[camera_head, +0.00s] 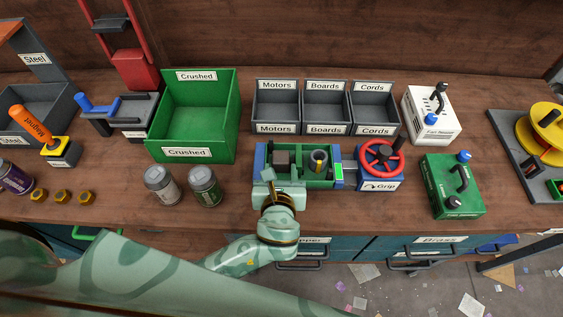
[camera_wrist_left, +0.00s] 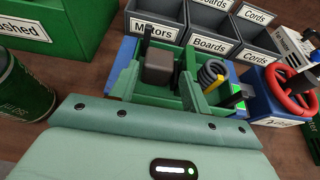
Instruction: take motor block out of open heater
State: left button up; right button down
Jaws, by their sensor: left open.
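The open heater (camera_head: 300,181) is a green box-like casing clamped between the blue jaws of a vise with a red handwheel. The motor block (camera_head: 282,160), a dark brown block, sits in its left part; it also shows in the left wrist view (camera_wrist_left: 159,68). A dark coil with a yellow piece (camera_head: 318,161) stands in the right part. My left gripper (camera_head: 267,179) is open at the heater's front left edge, close to the motor block. My right gripper is not in view.
Grey bins labelled Motors (camera_head: 275,84), Boards (camera_head: 325,86) and Cords (camera_head: 374,86) stand behind the heater. A green Crushed bin (camera_head: 167,130) and two cans (camera_head: 162,187) are to the left. The red handwheel (camera_head: 380,156) and a green case (camera_head: 440,198) are to the right.

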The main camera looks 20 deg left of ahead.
aim_at(279, 161)
pick_arm(q)
jog(key=shift+x, duration=0.75)
jog(key=b+x, duration=0.1)
jog(key=x, duration=0.1)
jog(key=b+x, duration=0.1)
jog(key=x, duration=0.1)
jog(key=shift+s+f, duration=0.2)
jog(key=shift+f, duration=0.1)
jog(key=shift+w+f, duration=0.1)
jog(key=shift+w, duration=0.2)
jog(key=shift+s+a, duration=0.1)
jog(key=shift+a, duration=0.1)
jog(key=c, duration=0.8)
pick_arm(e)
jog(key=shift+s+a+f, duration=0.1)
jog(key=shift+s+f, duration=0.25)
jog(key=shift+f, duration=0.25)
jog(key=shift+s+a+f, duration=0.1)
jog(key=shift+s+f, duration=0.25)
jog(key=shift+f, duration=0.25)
